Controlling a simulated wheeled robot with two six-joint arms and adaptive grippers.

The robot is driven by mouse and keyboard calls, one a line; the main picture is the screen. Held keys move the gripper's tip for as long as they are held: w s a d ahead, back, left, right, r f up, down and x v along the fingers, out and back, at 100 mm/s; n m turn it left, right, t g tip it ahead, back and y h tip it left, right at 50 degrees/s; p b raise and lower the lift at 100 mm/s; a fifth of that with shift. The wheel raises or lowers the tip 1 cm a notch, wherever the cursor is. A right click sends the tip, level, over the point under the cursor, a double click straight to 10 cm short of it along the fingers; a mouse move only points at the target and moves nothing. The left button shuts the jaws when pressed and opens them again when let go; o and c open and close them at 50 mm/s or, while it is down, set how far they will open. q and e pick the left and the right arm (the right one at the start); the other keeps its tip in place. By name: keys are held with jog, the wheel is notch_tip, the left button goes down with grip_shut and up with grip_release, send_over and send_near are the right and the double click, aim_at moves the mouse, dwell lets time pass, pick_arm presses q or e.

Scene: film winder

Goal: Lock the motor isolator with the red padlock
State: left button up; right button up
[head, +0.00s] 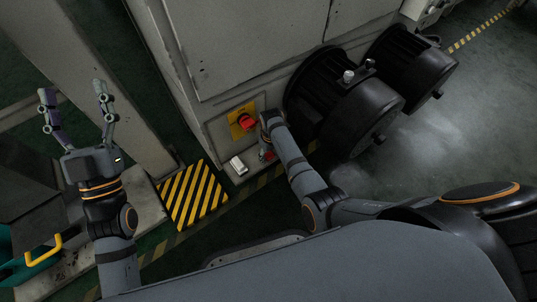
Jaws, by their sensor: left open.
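The motor isolator is a yellow plate (235,130) with a red rotary handle (247,121) on the grey cabinet's lower front. A small red item (267,156), possibly the red padlock, shows low beside my right forearm; it is partly hidden and too small to be sure. My right arm reaches up to the isolator, and its gripper (268,117) is at the right edge of the red handle. Its fingers are mostly hidden, so I cannot tell if they touch or hold anything. My left gripper (75,103) is open and empty at the far left, fingers pointing up, far from the isolator.
A small white box (237,165) sits below the isolator. Two large black motors (340,105) stand right of it. A yellow-black striped plate (193,196) lies on the floor to the left. A teal container with a yellow handle (44,251) is at the lower left.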

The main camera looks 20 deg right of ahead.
grip_shut()
